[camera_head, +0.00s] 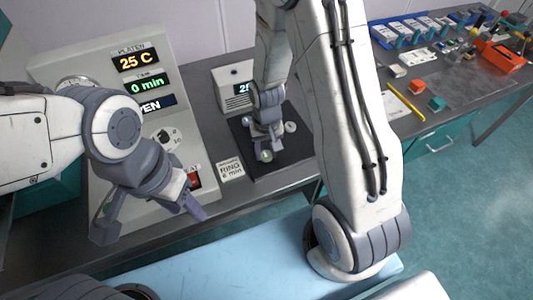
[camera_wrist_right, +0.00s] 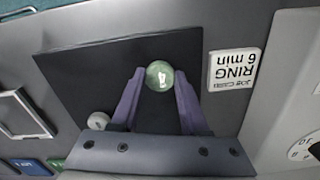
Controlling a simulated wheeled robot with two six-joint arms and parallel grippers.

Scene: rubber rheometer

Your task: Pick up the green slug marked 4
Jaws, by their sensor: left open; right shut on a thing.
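The round green slug (camera_wrist_right: 159,76) with a white mark sits between the fingertips of my right gripper (camera_wrist_right: 158,80), which is shut on it. The mark looks like a 4 turned over, but is small. In the head view the green slug (camera_head: 266,156) shows at the tips of my right gripper (camera_head: 265,151), over the dark mat; I cannot tell whether it touches the mat. A pale slug (camera_wrist_right: 98,121) lies on the mat beside the right gripper. My left gripper (camera_head: 150,216) is open and empty in front of the instrument.
The dark mat (camera_wrist_right: 85,75) lies on the grey bench. A "RING 6 min" card (camera_wrist_right: 233,70) is beside it. The instrument with a 25 C display (camera_head: 136,59) stands at left. Trays, an orange box (camera_head: 500,57) and small coloured blocks (camera_head: 437,104) are at right.

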